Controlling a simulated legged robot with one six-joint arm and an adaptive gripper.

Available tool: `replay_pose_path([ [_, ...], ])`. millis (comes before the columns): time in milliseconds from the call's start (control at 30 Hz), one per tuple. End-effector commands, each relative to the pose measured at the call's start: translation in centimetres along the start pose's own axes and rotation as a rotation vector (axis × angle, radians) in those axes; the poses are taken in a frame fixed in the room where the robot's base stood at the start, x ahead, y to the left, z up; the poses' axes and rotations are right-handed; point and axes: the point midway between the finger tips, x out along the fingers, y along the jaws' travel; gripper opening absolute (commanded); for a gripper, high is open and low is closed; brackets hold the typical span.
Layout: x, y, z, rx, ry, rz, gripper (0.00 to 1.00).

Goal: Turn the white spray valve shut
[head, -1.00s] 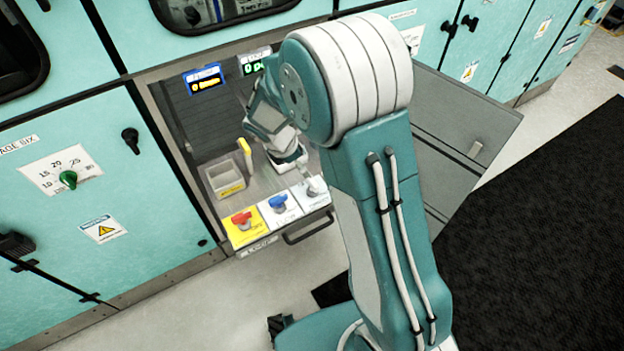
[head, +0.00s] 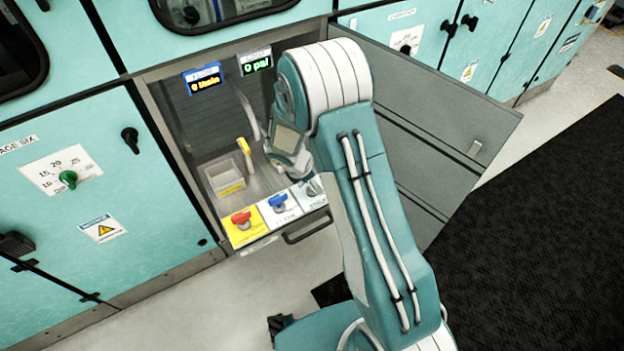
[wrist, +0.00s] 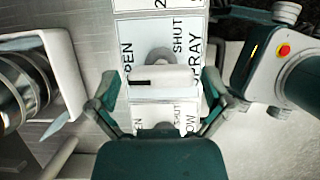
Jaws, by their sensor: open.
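The white spray valve (head: 315,187) is on the rightmost of the small label plates at the front of the open drawer, partly hidden by my arm. In the wrist view a white bar, apparently the valve's handle (wrist: 165,78), lies crosswise over a plate marked OPEN, SHUT and SPRAY. My gripper (wrist: 159,77) is open, with one finger beyond each end of the bar. I cannot tell whether either finger touches it. In the head view my gripper (head: 303,168) is just above and behind the white plate, its fingers mostly hidden.
A blue valve (head: 278,202) and a red valve (head: 241,218) sit on the plates to the left. A small bin (head: 226,175) and a yellow handle (head: 244,147) stand behind them. Two displays (head: 203,79) are above. An open door panel (head: 440,120) stands to the right.

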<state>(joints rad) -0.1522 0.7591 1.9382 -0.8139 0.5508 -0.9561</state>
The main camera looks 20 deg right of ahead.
Motion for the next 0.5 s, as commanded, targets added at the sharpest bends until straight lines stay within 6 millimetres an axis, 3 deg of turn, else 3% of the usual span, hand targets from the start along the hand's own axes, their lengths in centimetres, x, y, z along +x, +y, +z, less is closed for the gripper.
replay_pose_path([
  [167,-0.01,0.02,0.01,0.001,0.000,0.001,1.00],
  [267,-0.02,0.03,0.00,0.001,0.000,0.001,0.64],
  [333,-0.02,0.03,0.00,0.001,0.000,0.001,0.33],
  [500,-0.01,0.05,-0.01,0.001,0.001,0.000,0.32],
])
